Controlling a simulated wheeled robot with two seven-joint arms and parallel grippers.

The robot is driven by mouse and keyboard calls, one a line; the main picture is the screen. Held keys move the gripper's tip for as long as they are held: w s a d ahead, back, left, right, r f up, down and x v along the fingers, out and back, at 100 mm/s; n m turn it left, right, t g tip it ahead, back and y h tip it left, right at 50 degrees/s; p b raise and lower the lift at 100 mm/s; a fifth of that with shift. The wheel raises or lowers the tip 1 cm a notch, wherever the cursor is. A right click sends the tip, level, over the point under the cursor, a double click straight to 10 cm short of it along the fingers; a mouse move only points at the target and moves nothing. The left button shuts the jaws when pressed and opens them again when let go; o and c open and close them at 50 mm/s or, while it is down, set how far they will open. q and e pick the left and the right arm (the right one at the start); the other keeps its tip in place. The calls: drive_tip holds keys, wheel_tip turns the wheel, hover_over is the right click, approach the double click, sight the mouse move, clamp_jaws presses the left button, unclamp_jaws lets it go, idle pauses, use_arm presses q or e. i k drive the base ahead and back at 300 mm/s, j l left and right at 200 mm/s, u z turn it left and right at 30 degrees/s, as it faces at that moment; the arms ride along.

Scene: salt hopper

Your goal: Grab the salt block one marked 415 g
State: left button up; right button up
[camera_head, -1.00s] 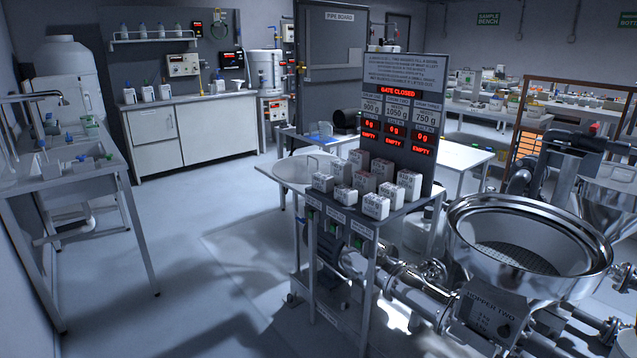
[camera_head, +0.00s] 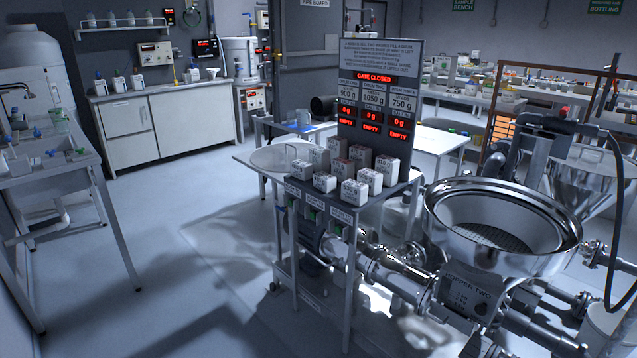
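Several white salt blocks (camera_head: 355,192) stand in rows on a small metal stand in the middle of the view. Dark print shows on their faces, but it is too small to read surely, so I cannot tell which block is marked 415 g. More blocks stand behind, such as a taller one (camera_head: 387,168) at the right and one (camera_head: 320,158) at the back left. The nearer blocks partly hide those behind. Neither of my grippers is in view.
A display board (camera_head: 376,100) behind the blocks reads "GATE CLOSED" with three "EMPTY" readouts. A steel hopper (camera_head: 470,262) marked "HOPPER TWO" stands right of the stand, with pipes below. A sink bench (camera_head: 60,165) is at left. The floor (camera_head: 190,260) between is open.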

sight(325, 182)
drive_tip(key=i+j+z, duration=0.25)
drive_tip(key=i+j, duration=0.3)
drive_tip(key=i, duration=0.2)
drive_tip(key=i+j+z, duration=0.25)
drive_tip(key=i+j, duration=0.45)
